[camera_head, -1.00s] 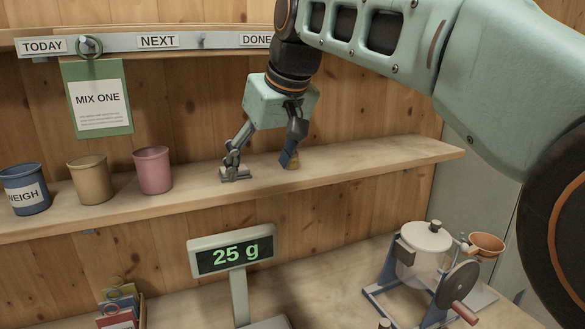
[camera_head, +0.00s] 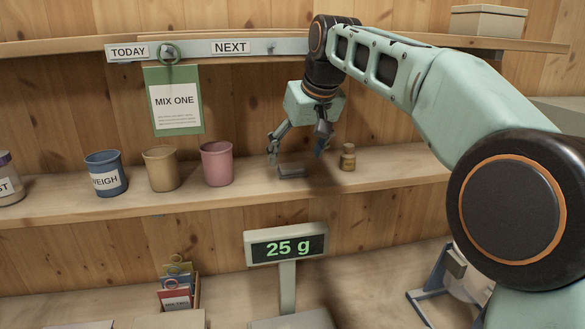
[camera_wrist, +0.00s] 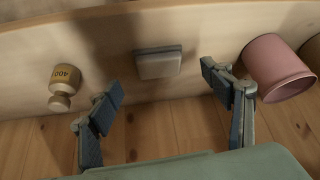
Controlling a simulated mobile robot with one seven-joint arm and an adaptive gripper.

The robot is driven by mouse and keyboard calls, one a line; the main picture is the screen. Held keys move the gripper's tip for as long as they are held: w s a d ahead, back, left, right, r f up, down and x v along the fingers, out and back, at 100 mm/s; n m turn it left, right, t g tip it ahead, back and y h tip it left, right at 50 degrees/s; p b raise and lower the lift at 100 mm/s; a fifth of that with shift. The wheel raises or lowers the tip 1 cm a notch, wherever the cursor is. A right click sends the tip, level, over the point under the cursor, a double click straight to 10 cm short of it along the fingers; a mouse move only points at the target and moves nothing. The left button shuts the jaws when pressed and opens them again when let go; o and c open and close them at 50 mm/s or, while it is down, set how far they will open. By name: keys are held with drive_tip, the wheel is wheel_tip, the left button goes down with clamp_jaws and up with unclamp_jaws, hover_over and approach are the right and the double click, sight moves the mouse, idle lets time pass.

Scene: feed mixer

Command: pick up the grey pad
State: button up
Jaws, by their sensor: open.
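The grey pad (camera_head: 291,171) is a small flat square block lying on the wooden shelf. In the wrist view the pad (camera_wrist: 158,63) shows between and beyond my two fingers, with its whole top in sight. My gripper (camera_head: 296,156) is open above the pad, one finger to each side of it. In the wrist view my gripper (camera_wrist: 161,82) has its fingertips wide apart and nothing between them. No contact with the pad shows.
A small brass bottle-shaped weight (camera_head: 348,157) stands right of the pad, near my right finger. A pink cup (camera_head: 217,164), a tan cup (camera_head: 161,169) and a blue cup (camera_head: 106,173) stand to the left. The scale display (camera_head: 286,246) is below the shelf.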

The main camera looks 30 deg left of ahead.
sight(294, 168)
drive_tip(key=x, duration=0.4)
drive_tip(key=shift+f, duration=0.1)
drive_tip(key=shift+c, duration=0.7)
drive_tip(key=c, duration=1)
drive_tip(key=shift+r+p, duration=0.25)
drive_tip(key=shift+p, duration=0.15)
drive_tip(key=shift+s+d, duration=0.1)
drive_tip(key=shift+s+d+f+b, duration=0.15)
drive_tip(key=shift+d+f+b, duration=0.05)
drive_tip(key=shift+b, duration=0.35)
drive_tip(key=shift+s+d+r+b, duration=0.1)
drive_tip(key=shift+s+d+b, duration=1.75)
drive_tip(key=shift+d, duration=0.4)
drive_tip(key=shift+s+d+b, duration=1.75)
drive_tip(key=shift+d+b, duration=0.25)
drive_tip(key=shift+d, duration=0.3)
drive_tip(key=shift+s+d+r+b, duration=0.1)
drive_tip(key=shift+s+d+b, duration=1.8)
drive_tip(key=shift+d, duration=0.35)
